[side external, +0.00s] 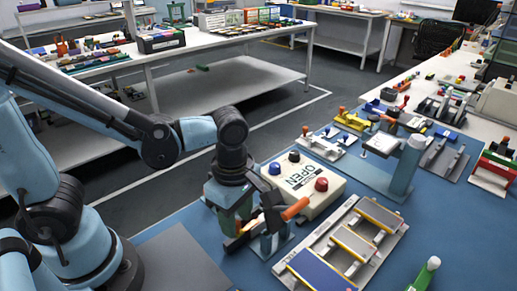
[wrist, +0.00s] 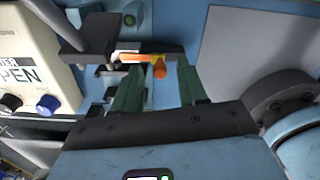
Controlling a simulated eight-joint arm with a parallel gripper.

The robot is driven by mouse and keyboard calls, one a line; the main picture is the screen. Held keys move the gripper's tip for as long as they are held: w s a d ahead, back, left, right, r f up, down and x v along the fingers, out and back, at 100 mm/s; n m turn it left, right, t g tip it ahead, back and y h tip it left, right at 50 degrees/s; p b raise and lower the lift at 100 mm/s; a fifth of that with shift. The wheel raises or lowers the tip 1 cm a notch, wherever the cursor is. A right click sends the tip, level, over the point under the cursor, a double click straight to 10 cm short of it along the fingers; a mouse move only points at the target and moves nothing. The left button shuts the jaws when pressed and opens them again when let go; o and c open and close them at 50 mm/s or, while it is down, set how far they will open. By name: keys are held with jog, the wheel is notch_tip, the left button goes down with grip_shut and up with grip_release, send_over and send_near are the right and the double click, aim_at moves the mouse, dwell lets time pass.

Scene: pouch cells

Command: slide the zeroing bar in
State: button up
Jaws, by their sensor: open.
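My gripper (side external: 250,225) points down over the blue bench, beside a small dark fixture (side external: 270,243) with an orange handle (side external: 295,208). In the wrist view its two green fingers (wrist: 158,88) are spread apart, with the orange handle (wrist: 158,68) showing between and just beyond their tips. I cannot tell whether the fingers touch it. A pale metal bar (wrist: 150,50) lies behind the handle. I cannot tell for sure which part is the zeroing bar; my wrist and fingers hide part of the fixture.
A cream control box (side external: 305,182) marked OPEN, with coloured knobs, stands close behind my gripper; it is at left in the wrist view (wrist: 30,60). A pale rack (side external: 375,252) with flat pouch cells lies to the right.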

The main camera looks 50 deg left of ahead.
aim_at(249, 226)
grip_shut()
jog(key=shift+w, duration=1.6)
grip_release()
jog(key=shift+r, duration=0.15)
